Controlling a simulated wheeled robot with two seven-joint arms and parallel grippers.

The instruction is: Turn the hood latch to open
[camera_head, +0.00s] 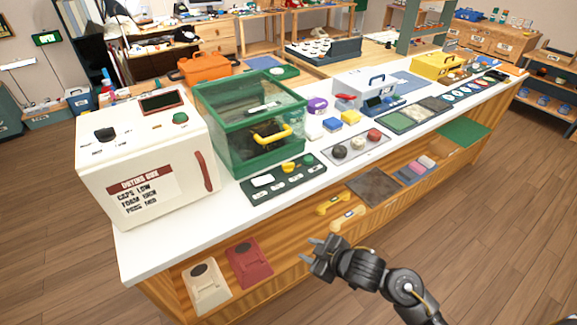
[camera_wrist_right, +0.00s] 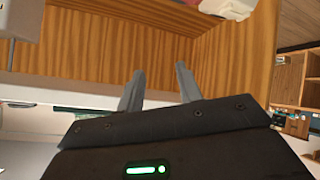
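A green-framed hood (camera_head: 215,118) with clear panels stands on the white counter. A yellow handle (camera_head: 272,137) is on its front. My right gripper (camera_head: 312,248) is low in front of the counter, below and apart from the hood. In the right wrist view its two fingers (camera_wrist_right: 159,88) are spread with nothing between them, facing a wooden shelf compartment. My left gripper is not in view.
A white box (camera_head: 145,145) with a red handle stands left of the hood. A plate with round knobs (camera_head: 356,147) lies to the right. Below the counter (camera_head: 135,252), the wooden shelf holds yellow handsets (camera_head: 333,203) and phone bodies (camera_head: 249,262). The floor at right is clear.

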